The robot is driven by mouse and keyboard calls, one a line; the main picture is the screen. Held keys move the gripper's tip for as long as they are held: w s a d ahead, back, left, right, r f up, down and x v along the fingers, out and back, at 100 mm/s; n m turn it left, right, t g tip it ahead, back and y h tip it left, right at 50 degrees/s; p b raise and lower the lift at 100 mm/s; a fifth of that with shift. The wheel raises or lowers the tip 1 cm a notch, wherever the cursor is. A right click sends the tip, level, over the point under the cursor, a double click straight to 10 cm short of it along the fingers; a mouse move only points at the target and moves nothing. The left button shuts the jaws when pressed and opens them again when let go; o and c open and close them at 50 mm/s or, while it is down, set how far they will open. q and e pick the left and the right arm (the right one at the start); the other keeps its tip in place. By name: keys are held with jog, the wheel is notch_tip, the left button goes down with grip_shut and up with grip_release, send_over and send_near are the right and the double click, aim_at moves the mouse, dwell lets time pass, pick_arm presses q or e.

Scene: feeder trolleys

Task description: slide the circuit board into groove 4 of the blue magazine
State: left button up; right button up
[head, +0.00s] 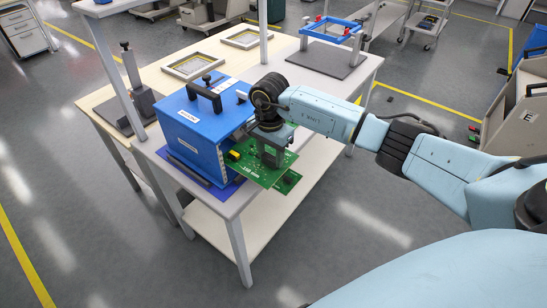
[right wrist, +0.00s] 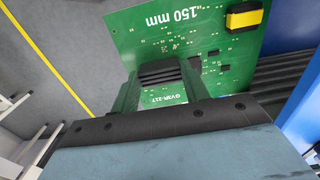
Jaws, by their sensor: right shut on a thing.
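The blue magazine (head: 192,138) stands upright on the table, with a black handle on top. Its open side with the grooves faces right, toward my right gripper. My right gripper (head: 270,155) is shut on the green circuit board (head: 250,172) and holds it about level. The board's left part reaches the magazine's open side; whether its edge is in a groove, and which one, I cannot tell. In the right wrist view the fingers (right wrist: 165,82) grip the board (right wrist: 190,28) near its "GVAR-217" print. Blue magazine wall (right wrist: 299,118) shows at the right. My left gripper is not in view.
The magazine stands on a blue mat (head: 222,193). Frames (head: 188,67) and a black clamp stand (head: 140,105) are on the tables behind. A table post (head: 262,30) rises behind my gripper.

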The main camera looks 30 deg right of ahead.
jog(key=shift+w+r, duration=0.1)
jog(key=shift+w+a+b, duration=0.3)
jog(key=shift+w+b, duration=0.25)
jog(key=shift+b, duration=0.1)
jog(key=shift+w, duration=0.15)
jog(key=shift+w+a+b, duration=0.3)
jog(key=shift+w+b, duration=0.4)
jog(key=shift+b, duration=0.15)
jog(key=shift+w+a+b, duration=0.3)
jog(key=shift+w+b, duration=0.35)
jog(key=shift+b, duration=0.2)
